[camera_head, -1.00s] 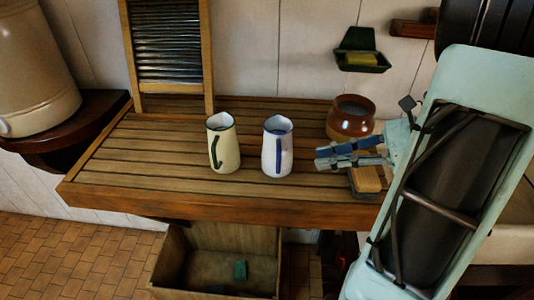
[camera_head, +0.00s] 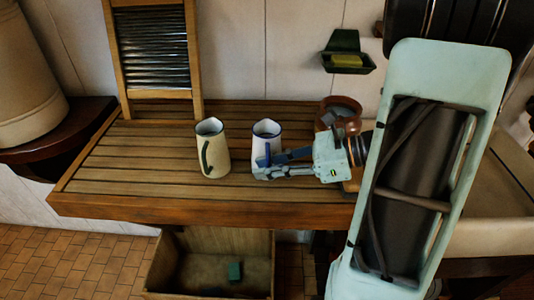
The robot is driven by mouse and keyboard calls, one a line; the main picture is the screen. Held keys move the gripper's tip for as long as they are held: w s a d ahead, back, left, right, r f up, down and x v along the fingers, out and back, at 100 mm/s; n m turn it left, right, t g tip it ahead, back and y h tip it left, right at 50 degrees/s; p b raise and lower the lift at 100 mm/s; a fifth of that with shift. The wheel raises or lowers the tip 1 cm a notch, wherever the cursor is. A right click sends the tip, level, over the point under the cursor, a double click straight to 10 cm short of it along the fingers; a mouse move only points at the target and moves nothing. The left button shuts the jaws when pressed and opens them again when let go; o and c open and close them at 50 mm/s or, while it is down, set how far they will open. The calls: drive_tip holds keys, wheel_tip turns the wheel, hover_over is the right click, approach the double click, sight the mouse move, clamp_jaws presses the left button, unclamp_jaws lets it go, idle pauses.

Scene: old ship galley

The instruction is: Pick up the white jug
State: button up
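The white jug (camera_head: 267,133) with a blue rim and blue handle stands upright on the slatted wooden counter (camera_head: 130,165). My gripper (camera_head: 259,166) reaches in from the right at the jug's lower half. Its two fingers are apart, and they hide much of the jug's lower body. Whether they touch the jug is not clear. A cream jug (camera_head: 214,155) with a dark green handle stands upright just left of the white jug, apart from it.
A brown pot (camera_head: 338,106) stands behind my gripper, partly hidden. A washboard (camera_head: 150,50) leans at the back left. A green soap holder (camera_head: 346,62) hangs on the wall. An open wooden box (camera_head: 165,270) is below. The counter's left part is clear.

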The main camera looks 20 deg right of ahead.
clamp_jaws()
drive_tip(key=shift+r, duration=0.25)
idle(0.4)
